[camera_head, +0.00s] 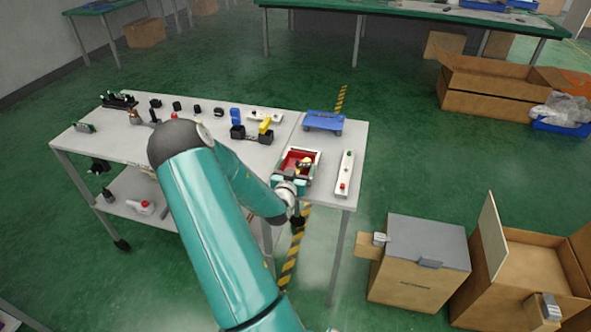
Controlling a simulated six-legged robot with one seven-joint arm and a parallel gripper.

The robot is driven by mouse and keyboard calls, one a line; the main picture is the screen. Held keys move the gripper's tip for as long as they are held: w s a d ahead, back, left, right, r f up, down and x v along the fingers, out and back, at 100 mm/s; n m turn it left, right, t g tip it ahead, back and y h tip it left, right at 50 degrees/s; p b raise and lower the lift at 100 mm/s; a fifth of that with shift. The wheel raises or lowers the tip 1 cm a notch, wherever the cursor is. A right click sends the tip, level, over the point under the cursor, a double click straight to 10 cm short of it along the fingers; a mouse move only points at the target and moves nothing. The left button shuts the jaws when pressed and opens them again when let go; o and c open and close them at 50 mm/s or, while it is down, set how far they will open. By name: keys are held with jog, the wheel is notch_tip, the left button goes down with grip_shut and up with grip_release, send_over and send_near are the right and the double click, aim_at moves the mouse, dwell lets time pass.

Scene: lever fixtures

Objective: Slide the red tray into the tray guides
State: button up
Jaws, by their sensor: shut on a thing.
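The red tray (291,159) sits on the right part of the white-topped workbench, with a pale border around its red inside. A small yellow and dark item (305,163) shows at its right side. My gripper (300,178) is at the tray's near edge and is shut on it. The wrist hides part of that near edge. I cannot tell the tray guides apart from the pale and teal edging around the tray, nor how far the tray is between them.
A white strip fixture with a red button (345,174) stands right of the tray. A blue platform (324,121) is behind it. Several small lever fixtures line the bench (108,147) to the left. Cardboard boxes (418,262) stand on the floor at right.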

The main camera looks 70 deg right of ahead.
jog(key=shift+w+d, duration=0.2)
jog(key=shift+d, duration=1.1)
jog(key=shift+a, duration=0.15)
jog(key=shift+s+a, duration=0.25)
jog(key=shift+a, duration=1.45)
jog(key=shift+s+a, duration=0.3)
jog(key=shift+a, duration=1.4)
jog(key=shift+s+a, duration=0.25)
jog(key=shift+a, duration=1.45)
jog(key=shift+w+d, duration=0.2)
jog(key=shift+d, duration=1.1)
jog(key=shift+w+d, duration=0.2)
jog(key=shift+d, duration=1.05)
